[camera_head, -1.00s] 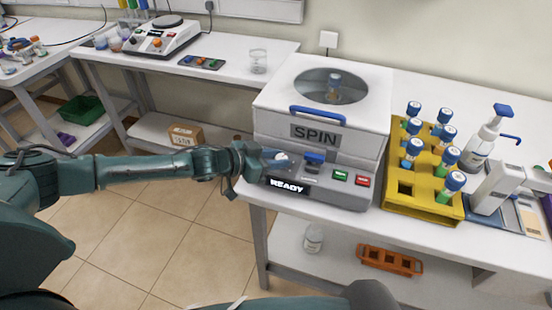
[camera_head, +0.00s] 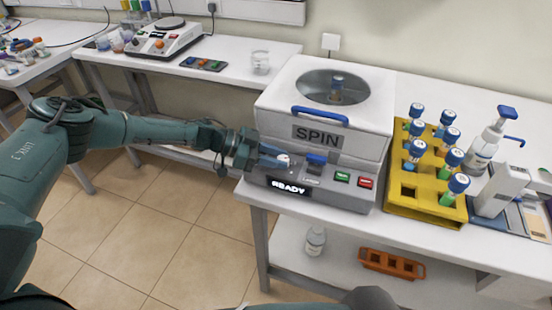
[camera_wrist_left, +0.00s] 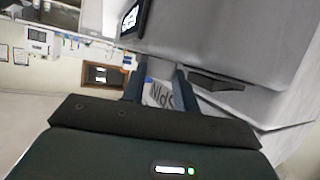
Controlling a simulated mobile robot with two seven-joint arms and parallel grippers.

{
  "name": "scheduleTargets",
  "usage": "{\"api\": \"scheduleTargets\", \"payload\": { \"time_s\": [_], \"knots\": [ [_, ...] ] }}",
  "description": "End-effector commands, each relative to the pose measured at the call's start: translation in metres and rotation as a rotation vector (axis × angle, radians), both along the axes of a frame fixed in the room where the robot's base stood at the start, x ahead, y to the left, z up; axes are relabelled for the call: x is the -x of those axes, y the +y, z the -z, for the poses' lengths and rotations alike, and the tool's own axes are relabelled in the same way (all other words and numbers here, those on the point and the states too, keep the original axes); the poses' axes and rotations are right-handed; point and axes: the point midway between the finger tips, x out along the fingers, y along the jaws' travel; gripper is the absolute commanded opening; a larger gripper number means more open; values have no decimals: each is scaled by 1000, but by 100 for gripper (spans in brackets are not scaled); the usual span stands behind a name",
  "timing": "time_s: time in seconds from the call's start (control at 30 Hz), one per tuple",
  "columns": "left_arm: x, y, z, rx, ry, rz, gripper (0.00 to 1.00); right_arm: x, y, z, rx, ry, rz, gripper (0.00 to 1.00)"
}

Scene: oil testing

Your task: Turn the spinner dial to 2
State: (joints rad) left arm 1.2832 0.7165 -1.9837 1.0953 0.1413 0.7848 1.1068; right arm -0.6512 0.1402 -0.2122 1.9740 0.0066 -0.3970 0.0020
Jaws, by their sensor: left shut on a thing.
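The spinner (camera_head: 285,130) is a white box with a grey front panel, a "SPIN" label and a "READY" display (camera_head: 288,187). Its small white dial (camera_head: 284,160) sits at the left of the panel. My left gripper (camera_head: 276,157) reaches in from the left and is shut on the dial, whose number marks I cannot read. My right gripper is not in view.
A blue switch (camera_head: 316,160), a green button (camera_head: 342,177) and a red button (camera_head: 366,183) are right of the dial. A yellow rack (camera_head: 408,208) of capped tubes stands right of the spinner. A beaker (camera_head: 260,62) stands behind left. Open floor lies left.

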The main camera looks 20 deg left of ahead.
Motion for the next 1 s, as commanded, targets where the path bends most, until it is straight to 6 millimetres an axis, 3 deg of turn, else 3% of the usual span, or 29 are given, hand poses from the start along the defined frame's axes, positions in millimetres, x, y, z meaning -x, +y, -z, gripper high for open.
{"api": "scheduleTargets", "payload": {
  "time_s": [0.53,0.57,0.6,0.8,1.0],
  "knots": [
    [-1,0,-1,3,-2,26,7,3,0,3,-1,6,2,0],
    [-1,0,-1,3,-2,26,30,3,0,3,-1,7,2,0],
    [-1,0,-1,3,-2,26,34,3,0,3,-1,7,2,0],
    [-1,0,0,2,-1,27,50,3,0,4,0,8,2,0],
    [-1,0,0,1,-1,27,51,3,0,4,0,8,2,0]
  ]
}}
